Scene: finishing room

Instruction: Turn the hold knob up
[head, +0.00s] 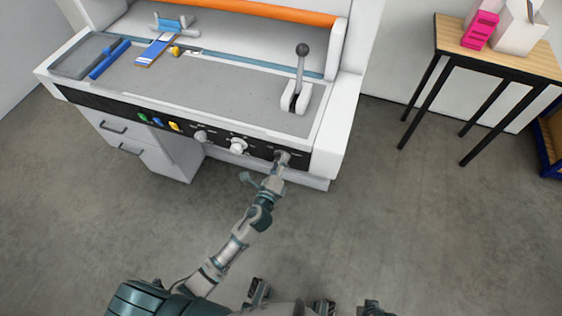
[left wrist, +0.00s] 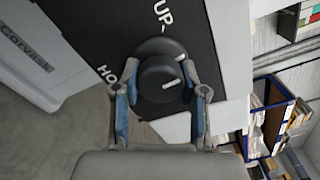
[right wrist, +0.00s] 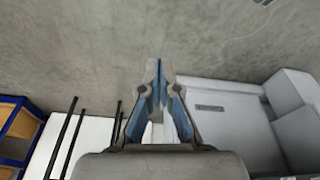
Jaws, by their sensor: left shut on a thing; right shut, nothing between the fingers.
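The hold knob (left wrist: 162,84) is a dark round knob with a white mark. It sits on a black panel strip (left wrist: 120,35) with white letters "UP" and part of "HO" beside it. In the head view the knob (head: 282,156) is at the right end of the machine's front strip, partly covered by my left gripper (head: 279,166). In the left wrist view my left gripper (left wrist: 160,98) has a finger on each side of the knob and is shut on it. My right gripper (right wrist: 158,66) is shut and empty, with its fingertips together, above the floor.
Two more knobs (head: 238,145) and several coloured buttons (head: 157,122) line the same strip to the left. A lever (head: 302,70) stands on the machine's top (head: 230,92). A side table (head: 510,60) with a pink holder (head: 481,30) stands at the right. The floor in front is clear.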

